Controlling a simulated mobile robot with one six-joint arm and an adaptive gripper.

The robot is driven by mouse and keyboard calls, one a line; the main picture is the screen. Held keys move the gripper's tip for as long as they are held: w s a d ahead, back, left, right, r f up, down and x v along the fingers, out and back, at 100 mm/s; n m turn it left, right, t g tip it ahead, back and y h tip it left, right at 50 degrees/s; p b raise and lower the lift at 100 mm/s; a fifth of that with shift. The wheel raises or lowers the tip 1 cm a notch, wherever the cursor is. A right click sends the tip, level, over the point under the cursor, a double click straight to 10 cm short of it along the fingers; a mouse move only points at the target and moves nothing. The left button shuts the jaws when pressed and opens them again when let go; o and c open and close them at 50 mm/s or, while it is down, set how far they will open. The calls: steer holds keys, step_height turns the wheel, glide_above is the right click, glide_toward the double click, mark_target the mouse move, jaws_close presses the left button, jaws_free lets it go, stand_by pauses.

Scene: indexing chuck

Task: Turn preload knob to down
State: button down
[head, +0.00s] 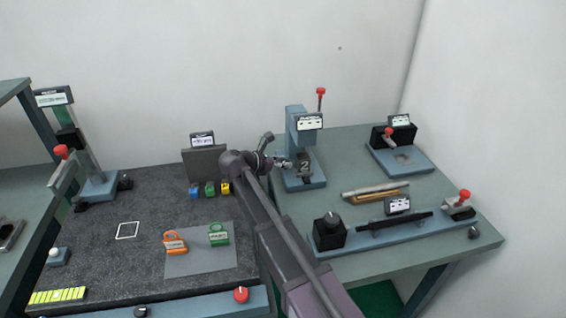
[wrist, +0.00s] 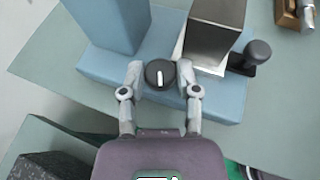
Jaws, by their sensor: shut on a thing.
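The preload knob (wrist: 160,74) is a round black dial with a white mark, on the near edge of a blue base in the wrist view. The mark runs up and down the picture, from about its middle towards the bottom rim. My gripper (wrist: 160,77) is shut on this knob, one fingertip on each side. In the head view my gripper (head: 284,163) is at the left side of the blue fixture (head: 297,122), and the knob cannot be made out there. The fixture has an upright column, a label and a red-tipped lever (head: 320,92).
A steel block (wrist: 216,28) and a second black knob (wrist: 256,54) stand right of the gripped knob. A dark mat (head: 100,260) holds padlocks at left. The green bench (head: 440,190) has clear patches.

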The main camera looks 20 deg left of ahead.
steer(key=shift+w+m+g+h, duration=0.1)
steer(key=shift+m+g+h, duration=0.7)
steer(key=shift+m+h, duration=0.15)
steer(key=shift+c, duration=1.8)
jaws_free()
steer(key=shift+n+t+y, duration=0.3)
steer(key=shift+n+y, duration=0.05)
steer(key=shift+y, duration=0.1)
